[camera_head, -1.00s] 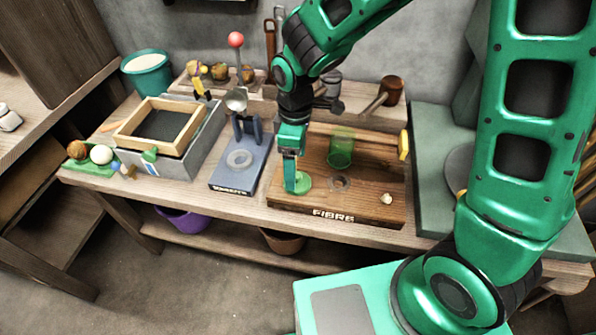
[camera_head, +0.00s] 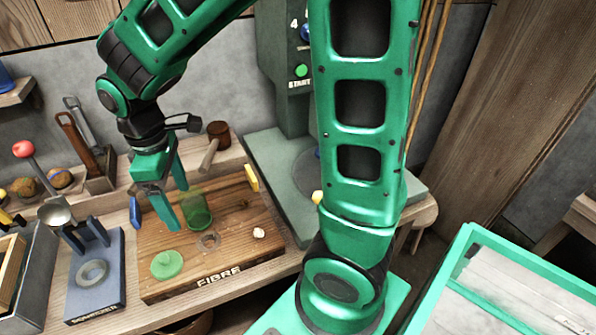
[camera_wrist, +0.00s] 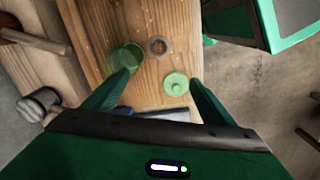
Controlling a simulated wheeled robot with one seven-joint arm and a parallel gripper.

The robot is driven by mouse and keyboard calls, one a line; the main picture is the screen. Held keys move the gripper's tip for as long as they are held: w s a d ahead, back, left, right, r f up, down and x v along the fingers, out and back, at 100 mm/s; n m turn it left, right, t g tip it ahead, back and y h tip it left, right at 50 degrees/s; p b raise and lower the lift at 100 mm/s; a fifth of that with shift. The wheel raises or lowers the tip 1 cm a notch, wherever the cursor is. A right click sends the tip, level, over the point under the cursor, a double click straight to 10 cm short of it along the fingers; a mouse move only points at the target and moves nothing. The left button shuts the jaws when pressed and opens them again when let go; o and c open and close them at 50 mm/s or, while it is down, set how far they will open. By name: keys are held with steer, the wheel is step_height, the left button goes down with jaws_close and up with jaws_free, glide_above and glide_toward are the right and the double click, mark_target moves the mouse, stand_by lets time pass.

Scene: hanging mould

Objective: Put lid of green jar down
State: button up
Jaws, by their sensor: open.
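The green lid (camera_head: 167,264), a round disc with a small knob, lies flat on the wooden FIBRE board (camera_head: 225,262), near its front left corner. It also shows in the wrist view (camera_wrist: 176,84). The green see-through jar (camera_head: 196,212) stands on the same board behind the lid; the wrist view shows it from above (camera_wrist: 126,58). My gripper (camera_head: 181,210) is open and empty above the board, behind the lid and apart from it. In the head view its fingers are near the jar; I cannot tell whether they touch it.
A grey ring (camera_head: 210,240) and a small pale lump (camera_head: 259,233) are on the board. A blue stand with a ring (camera_head: 92,272) is to the left. A mallet (camera_head: 214,143) lies behind, and a grey-green machine (camera_head: 283,165) stands to the right.

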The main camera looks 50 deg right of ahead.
steer(key=s+d+r+m, duration=0.2)
steer(key=s+d+m, duration=0.2)
steer(key=d, duration=0.4)
steer(key=s+d+r+m, duration=0.2)
steer(key=s+d+m, duration=0.2)
steer(key=d, duration=0.4)
steer(key=s+d+m, duration=0.7)
steer(key=s+m, duration=0.1)
steer(key=s, duration=0.3)
steer(key=shift+s+d+r+y, duration=0.15)
steer(key=shift+s+y, duration=0.1)
steer(key=shift+y, duration=0.05)
steer(key=shift+w, duration=0.1)
steer(key=shift+w+f, duration=0.25)
steer(key=shift+w, duration=0.45)
